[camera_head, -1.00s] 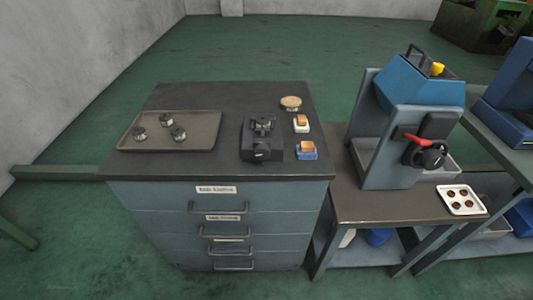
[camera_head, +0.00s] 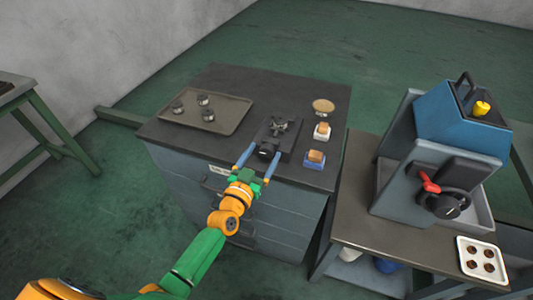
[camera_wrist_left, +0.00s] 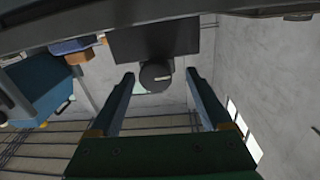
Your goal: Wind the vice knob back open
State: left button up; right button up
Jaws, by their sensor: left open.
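The small dark vice (camera_head: 281,130) stands on the cabinet top near its front edge, with a dark part on it. Its round black knob (camera_head: 267,150) faces the front of the cabinet. My left gripper (camera_head: 264,153) is open, with one blue finger on each side of the knob. In the left wrist view the knob (camera_wrist_left: 156,76) sits between the open fingertips (camera_wrist_left: 160,76), with a gap on both sides. I see no finger touching it. My right gripper is in no view.
A blue machine (camera_head: 462,120) with a red lever stands at right.

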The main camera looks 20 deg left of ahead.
pick_arm(q)
jog(key=shift+w+d, duration=0.2)
jog(key=shift+w, duration=0.1)
jog(key=shift+d+r, duration=0.1)
jog(key=shift+d, duration=0.05)
jog(key=shift+s, duration=0.1)
jog(key=c, duration=0.4)
grip_shut()
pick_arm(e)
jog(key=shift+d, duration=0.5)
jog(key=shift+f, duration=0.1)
